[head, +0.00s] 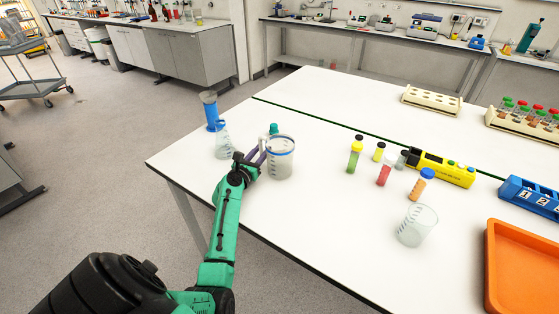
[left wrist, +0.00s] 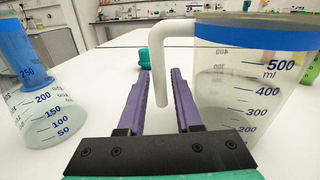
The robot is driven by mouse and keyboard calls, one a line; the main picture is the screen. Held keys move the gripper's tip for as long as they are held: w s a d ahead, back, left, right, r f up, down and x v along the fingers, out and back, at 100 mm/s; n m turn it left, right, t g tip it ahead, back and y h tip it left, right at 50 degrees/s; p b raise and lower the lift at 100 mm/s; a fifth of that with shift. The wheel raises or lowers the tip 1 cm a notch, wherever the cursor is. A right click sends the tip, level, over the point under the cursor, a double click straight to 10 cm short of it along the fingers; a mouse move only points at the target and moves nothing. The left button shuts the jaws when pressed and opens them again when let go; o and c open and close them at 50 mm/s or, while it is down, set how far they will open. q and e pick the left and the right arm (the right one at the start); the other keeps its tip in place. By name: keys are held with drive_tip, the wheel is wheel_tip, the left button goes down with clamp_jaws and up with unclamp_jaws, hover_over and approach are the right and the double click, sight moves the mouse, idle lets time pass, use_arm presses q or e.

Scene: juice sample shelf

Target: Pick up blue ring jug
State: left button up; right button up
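The blue ring jug (head: 281,165) is a clear measuring jug with a blue band at its rim, upright on the white table. In the left wrist view the jug (left wrist: 245,95) fills the right side, with its white handle (left wrist: 162,75) hanging down. My left gripper (head: 257,158) is at the handle side of the jug. In the left wrist view its purple fingers (left wrist: 160,80) are apart, with the handle between them and gaps still showing. My right gripper is not in view.
A conical flask (head: 223,143) and a blue cylinder (head: 210,110) stand left of the gripper. A small teal-capped item (head: 273,129) is behind the jug. Capped tubes (head: 384,170), a clear beaker (head: 417,226) and an orange tray (head: 495,270) lie right. The table's middle front is clear.

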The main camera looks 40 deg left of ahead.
use_arm(q)
clamp_jaws()
idle(1.4)
